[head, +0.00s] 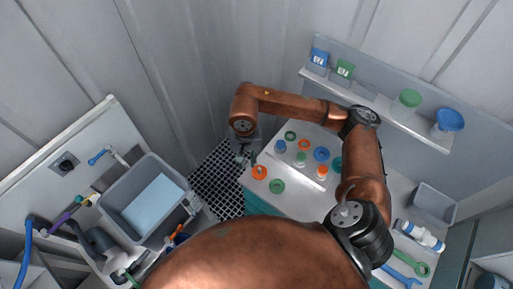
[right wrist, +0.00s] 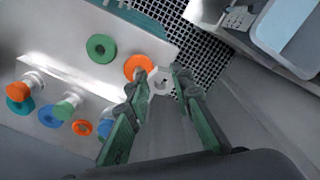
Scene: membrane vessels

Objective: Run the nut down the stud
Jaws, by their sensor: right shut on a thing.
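My right gripper (head: 243,158) hangs at the left edge of the white bench panel, beside an orange ring. In the right wrist view, its two green-grey fingers (right wrist: 164,80) are closed on a pale grey nut (right wrist: 160,77). The nut has a hole or dark spot in its middle. I cannot make out a separate stud; whether one stands in or under the nut is not clear. In the head view the nut is too small to tell from the fingertips. My left gripper is in neither view.
On the white panel lie an orange ring (head: 259,172) and a green ring (head: 277,186), with several coloured caps and rings farther right. A dark grating (head: 217,182) lies left of the panel. A grey basin (head: 125,207) stands farther left. A shelf (head: 385,104) runs along the back.

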